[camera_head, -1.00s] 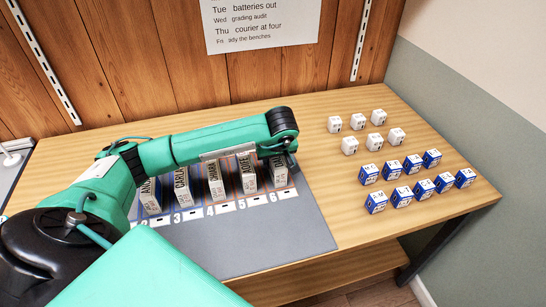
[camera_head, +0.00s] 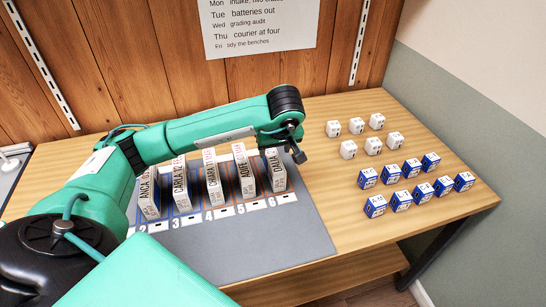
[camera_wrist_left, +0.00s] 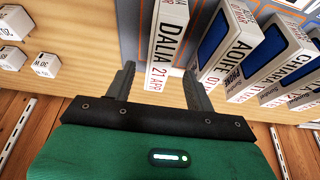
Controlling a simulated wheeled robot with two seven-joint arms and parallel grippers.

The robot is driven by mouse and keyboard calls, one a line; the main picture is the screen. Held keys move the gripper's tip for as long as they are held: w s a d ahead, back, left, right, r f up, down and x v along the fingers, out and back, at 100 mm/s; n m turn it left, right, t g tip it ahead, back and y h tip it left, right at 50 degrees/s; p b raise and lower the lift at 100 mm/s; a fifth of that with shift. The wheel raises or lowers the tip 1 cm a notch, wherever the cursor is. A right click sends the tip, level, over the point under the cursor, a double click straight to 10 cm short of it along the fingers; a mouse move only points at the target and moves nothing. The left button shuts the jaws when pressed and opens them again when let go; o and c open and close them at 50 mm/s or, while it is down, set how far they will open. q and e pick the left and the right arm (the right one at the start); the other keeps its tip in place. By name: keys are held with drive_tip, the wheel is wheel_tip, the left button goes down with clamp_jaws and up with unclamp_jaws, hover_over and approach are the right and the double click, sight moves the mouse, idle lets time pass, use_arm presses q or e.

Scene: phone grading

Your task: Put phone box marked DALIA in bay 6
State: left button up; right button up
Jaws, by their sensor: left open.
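The phone box marked DALIA (camera_head: 274,172) stands upright in bay 6 (camera_head: 280,201), at the right end of the row on the grey mat. In the left wrist view the DALIA box (camera_wrist_left: 168,45) shows its name and "21 APR" on its spine. My left gripper (camera_wrist_left: 160,82) is open, with its fingers on either side of the near end of the box and apart from it. In the head view my left gripper (camera_head: 294,143) is above and behind the box, partly hidden by its own wrist. My right gripper is not in view.
Boxes marked AOIFE (camera_head: 244,172), CHIARA (camera_head: 214,181), CARLA (camera_head: 181,185) and ANCA (camera_head: 149,192) stand in the neighbouring bays. White cubes (camera_head: 348,149) and blue-and-white boxes (camera_head: 401,200) sit on the right. The grey mat's front (camera_head: 270,245) is bare.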

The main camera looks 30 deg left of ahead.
use_arm(q)
drive_tip(key=shift+v, duration=1.2)
drive_tip(key=shift+s+d+r, duration=0.1)
drive_tip(key=shift+d+r, duration=0.05)
drive_tip(key=shift+r, duration=0.2)
